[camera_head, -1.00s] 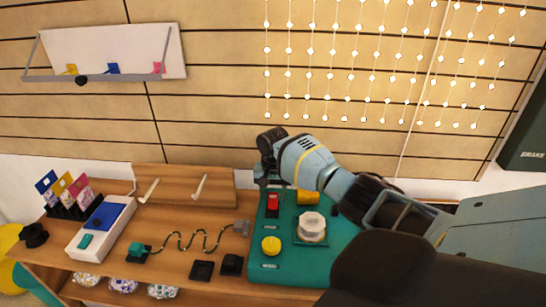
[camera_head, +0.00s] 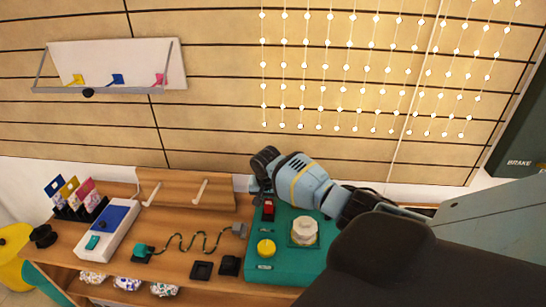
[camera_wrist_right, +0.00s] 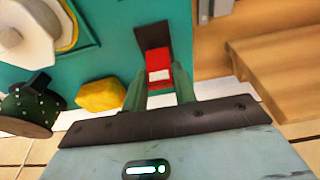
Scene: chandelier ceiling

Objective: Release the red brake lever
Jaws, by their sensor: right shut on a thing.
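The red brake lever (camera_head: 268,208) stands in a dark slot at the upper left of the teal board (camera_head: 278,268). In the wrist view the red lever (camera_wrist_right: 159,64), with a pale patch on it, lies between the two green fingers of my right gripper (camera_wrist_right: 160,90). My right gripper (camera_head: 262,192) points down over the lever from behind and is shut on it. The fingertips are partly hidden in the head view. My left gripper is not in view.
The board also bears a yellow round knob (camera_head: 266,249) and a white dial (camera_head: 304,231). A curvy wire track (camera_head: 190,243) and a white box (camera_head: 105,232) lie to the left. A dark green panel marked BRAKE (camera_head: 520,140) is at the right edge.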

